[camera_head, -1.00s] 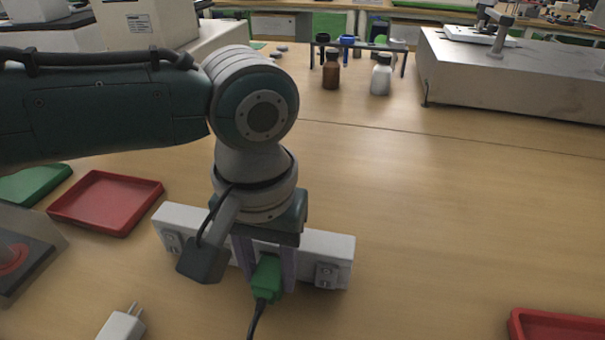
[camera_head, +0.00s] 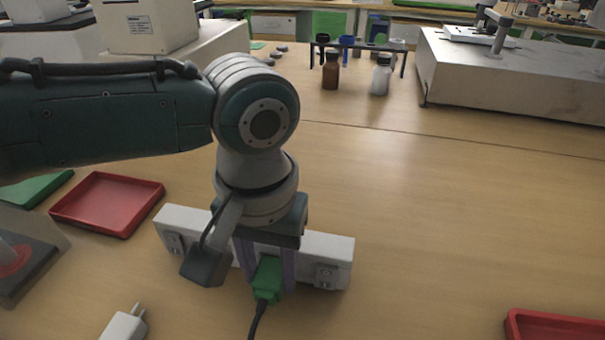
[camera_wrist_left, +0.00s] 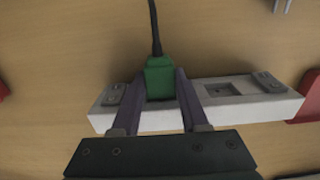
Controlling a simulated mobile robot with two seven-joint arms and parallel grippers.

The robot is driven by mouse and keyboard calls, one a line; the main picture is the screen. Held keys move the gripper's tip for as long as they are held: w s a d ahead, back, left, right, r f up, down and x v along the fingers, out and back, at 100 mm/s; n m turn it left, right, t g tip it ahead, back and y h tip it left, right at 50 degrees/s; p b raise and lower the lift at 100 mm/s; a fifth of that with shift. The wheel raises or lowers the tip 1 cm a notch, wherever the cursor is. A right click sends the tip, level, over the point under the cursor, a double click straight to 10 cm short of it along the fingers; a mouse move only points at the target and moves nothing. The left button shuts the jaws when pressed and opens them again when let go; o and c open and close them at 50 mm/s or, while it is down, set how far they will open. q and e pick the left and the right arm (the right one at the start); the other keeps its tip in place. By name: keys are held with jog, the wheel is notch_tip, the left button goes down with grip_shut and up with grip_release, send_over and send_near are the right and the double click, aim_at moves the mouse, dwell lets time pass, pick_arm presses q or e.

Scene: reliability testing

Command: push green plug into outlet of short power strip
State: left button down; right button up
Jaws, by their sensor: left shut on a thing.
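The green plug (camera_head: 267,279) is between the fingers of my left gripper (camera_head: 268,272), at the front side of the white short power strip (camera_head: 330,247). My left gripper is shut on the plug, and its black cable trails toward the front. In the left wrist view the plug (camera_wrist_left: 159,78) sits between the two fingers (camera_wrist_left: 161,88) and against the strip (camera_wrist_left: 245,112). An empty square outlet (camera_wrist_left: 223,89) shows beside it. The plug's prongs are hidden, so I cannot tell how deep they are. My right gripper is not in view.
A white plug (camera_head: 124,325) lies at the front left. Red trays stand at the left (camera_head: 107,203) and front right (camera_head: 556,328). A rack with bottles (camera_head: 331,70) and a grey metal box (camera_head: 510,75) stand at the back. The table's right middle is clear.

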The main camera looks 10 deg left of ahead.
pick_arm(q)
jog(key=shift+w+b, duration=0.45)
dwell(0.3)
jog(key=shift+c, duration=1.7)
grip_release()
